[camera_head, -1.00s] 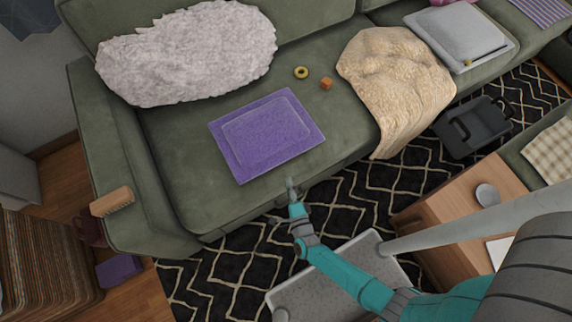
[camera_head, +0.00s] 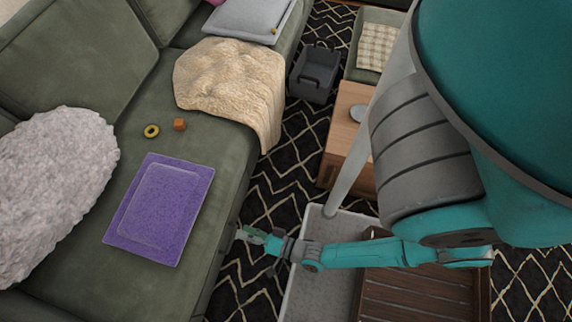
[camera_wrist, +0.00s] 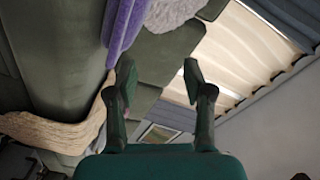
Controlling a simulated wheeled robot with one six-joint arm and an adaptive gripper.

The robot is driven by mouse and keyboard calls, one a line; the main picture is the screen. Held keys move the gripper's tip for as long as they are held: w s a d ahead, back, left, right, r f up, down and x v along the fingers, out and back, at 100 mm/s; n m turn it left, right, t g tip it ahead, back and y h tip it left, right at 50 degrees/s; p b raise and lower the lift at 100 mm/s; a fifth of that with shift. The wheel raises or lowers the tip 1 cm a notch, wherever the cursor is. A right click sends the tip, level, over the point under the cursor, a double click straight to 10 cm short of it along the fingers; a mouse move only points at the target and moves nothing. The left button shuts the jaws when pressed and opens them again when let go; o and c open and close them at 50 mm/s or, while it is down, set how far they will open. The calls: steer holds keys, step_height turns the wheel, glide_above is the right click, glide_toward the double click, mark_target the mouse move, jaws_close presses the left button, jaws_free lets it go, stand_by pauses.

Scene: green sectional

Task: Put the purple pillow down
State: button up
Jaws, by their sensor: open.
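The purple pillow (camera_head: 160,210) lies flat on the seat of the green sofa (camera_head: 195,150), close to its front edge. Its purple edge also shows at the top of the wrist view (camera_wrist: 122,28). My gripper (camera_head: 243,234) is just off the sofa's front edge, to the right of the pillow and apart from it in the head view. In the wrist view my gripper (camera_wrist: 158,78) has its two fingers spread wide with nothing between them.
A fluffy grey pillow (camera_head: 50,185) lies left of the purple one.

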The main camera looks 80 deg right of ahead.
steer(key=s+r+n+g, duration=0.1)
steer(key=s+r+n, duration=0.5)
steer(key=r, duration=0.7)
steer(key=s+r+n+g+y, duration=0.1)
steer(key=s+r+n, duration=0.6)
steer(key=r, duration=0.7)
steer(key=shift+s+a+r+g+y, duration=0.3)
steer(key=shift+s+a+g, duration=0.1)
steer(key=shift+s, duration=0.25)
